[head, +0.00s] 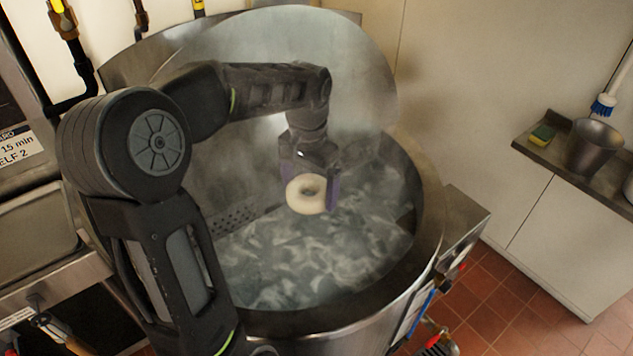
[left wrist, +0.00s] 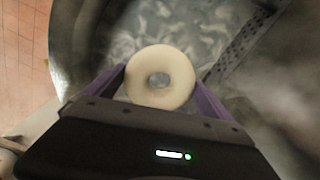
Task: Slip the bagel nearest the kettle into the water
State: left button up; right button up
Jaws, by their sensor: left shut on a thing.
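A pale ring-shaped bagel (head: 306,194) is held between the purple fingers of my left gripper (head: 311,188). The bagel also shows in the left wrist view (left wrist: 160,77), gripped at its sides by the left gripper (left wrist: 160,85). The large steel kettle (head: 433,215) is below, filled with steaming, churning water (head: 300,255). The bagel hangs inside the kettle's rim, over the water; it appears clear of the surface, but the exact gap is hard to judge. My right gripper is not in view.
A perforated strainer plate (head: 232,217) stands inside the kettle at the left. The kettle's raised lid (head: 350,50) is behind my left arm. A side shelf (head: 537,148) at right holds a metal bucket (head: 594,146) and a sponge (head: 542,134). Tiled floor (head: 500,310) is clear at lower right.

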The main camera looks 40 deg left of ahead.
pick_arm(q)
jog(key=shift+w+d+f, duration=0.15)
jog(key=shift+d+f, duration=0.05)
notch_tip(320, 180, down, 18)
jog(key=b, duration=1.3)
jog(key=shift+b, duration=0.35)
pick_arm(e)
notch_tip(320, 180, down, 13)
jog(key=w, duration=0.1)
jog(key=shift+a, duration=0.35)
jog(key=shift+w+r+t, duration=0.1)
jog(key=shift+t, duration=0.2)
pick_arm(q)
jog(key=o, duration=1.1)
notch_tip(320, 180, up, 8)
jog(key=shift+f, duration=0.15)
